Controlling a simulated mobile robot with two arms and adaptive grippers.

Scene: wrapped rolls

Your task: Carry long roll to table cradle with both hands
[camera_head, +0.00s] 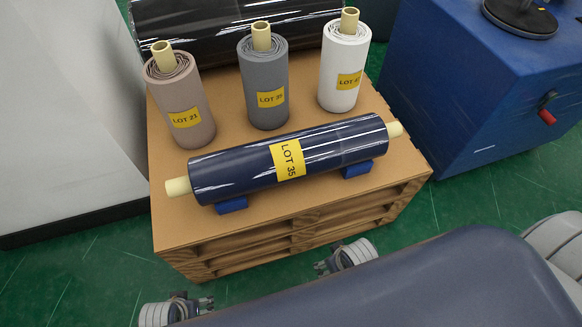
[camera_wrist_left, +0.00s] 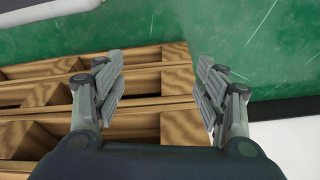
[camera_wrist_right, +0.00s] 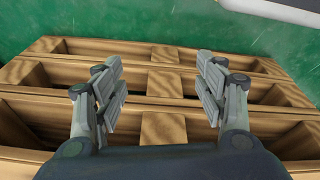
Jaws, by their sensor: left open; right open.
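The long roll (camera_head: 240,169), wrapped in dark blue film with a yellow LOT 35 label (camera_head: 288,160), lies on two small blue supports (camera_head: 232,205) on top of the pallet stack. Its pale core ends (camera_head: 178,187) stick out at both sides. My left gripper (camera_head: 190,304) is low in front of the pallets, apart from the roll; its fingers are open and empty in the left wrist view (camera_wrist_left: 160,88). My right gripper (camera_head: 328,266) is also low in front of the pallets, open and empty in the right wrist view (camera_wrist_right: 160,90). No table cradle can be made out.
Three upright rolls, brown (camera_head: 183,100), grey (camera_head: 264,88) and white (camera_head: 344,70), stand behind the long roll on the cardboard top (camera_head: 172,223). A black wrapped roll (camera_head: 230,28) lies behind them. A blue machine (camera_head: 470,90) stands at right, a pale block (camera_head: 60,120) at left.

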